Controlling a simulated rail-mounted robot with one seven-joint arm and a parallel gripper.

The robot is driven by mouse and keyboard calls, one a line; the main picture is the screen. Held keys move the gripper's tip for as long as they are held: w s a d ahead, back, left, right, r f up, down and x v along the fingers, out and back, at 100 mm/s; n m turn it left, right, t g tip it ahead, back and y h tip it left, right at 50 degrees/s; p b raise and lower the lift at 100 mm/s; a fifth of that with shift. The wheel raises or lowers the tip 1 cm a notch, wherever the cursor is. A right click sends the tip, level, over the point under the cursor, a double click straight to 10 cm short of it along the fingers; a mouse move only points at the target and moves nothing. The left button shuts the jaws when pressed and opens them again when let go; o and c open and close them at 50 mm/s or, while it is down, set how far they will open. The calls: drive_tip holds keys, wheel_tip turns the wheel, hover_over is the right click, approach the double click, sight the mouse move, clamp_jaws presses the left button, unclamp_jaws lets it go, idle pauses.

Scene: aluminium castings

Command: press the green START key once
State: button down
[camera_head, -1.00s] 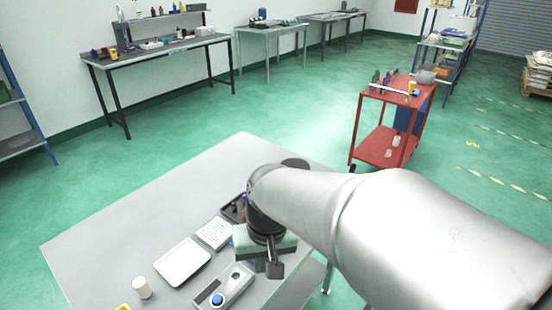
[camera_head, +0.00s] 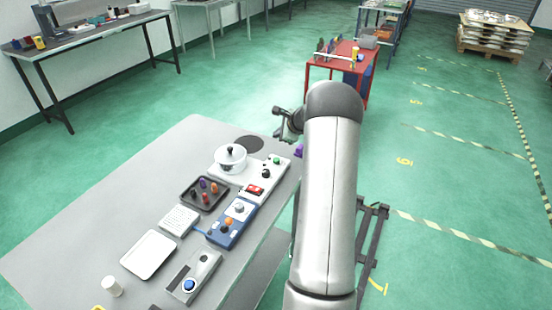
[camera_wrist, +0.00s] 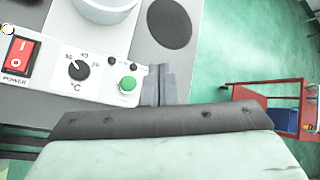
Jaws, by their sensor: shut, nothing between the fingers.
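A green round key (camera_wrist: 127,83) sits on the white front panel of a hot plate-like unit (camera_wrist: 92,72), right of a black temperature knob (camera_wrist: 79,69); no START label is readable. In the head view the green key (camera_head: 277,160) is at the right end of the white unit (camera_head: 268,178). My gripper (camera_wrist: 158,72) is shut and empty, its fingers just right of the green key in the wrist view; contact cannot be told. In the head view my gripper (camera_head: 279,122) is beyond the unit, near the table's far right corner.
A red POWER rocker (camera_wrist: 19,55) is on the same panel. A white pot (camera_head: 230,158) stands on the unit. Nearby are a blue control box (camera_head: 231,224), a dark tray with coloured pieces (camera_head: 188,198) and a white tray (camera_head: 149,255). The table's left part (camera_head: 90,215) is clear.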

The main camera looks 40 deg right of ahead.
drive_tip(key=shift+d, duration=0.15)
drive_tip(key=shift+f, duration=0.1)
drive_tip(key=b, duration=0.5)
hover_over(279, 160)
wheel_tip(279, 160, down, 8)
drive_tip(key=shift+s+r, duration=0.1)
drive_tip(key=shift+r, duration=0.05)
drive_tip(key=shift+f+b, duration=0.55)
drive_tip(key=shift+b, duration=0.1)
idle(1.4)
drive_tip(key=shift+f+b, duration=0.4)
drive_tip(key=shift+b, duration=0.15)
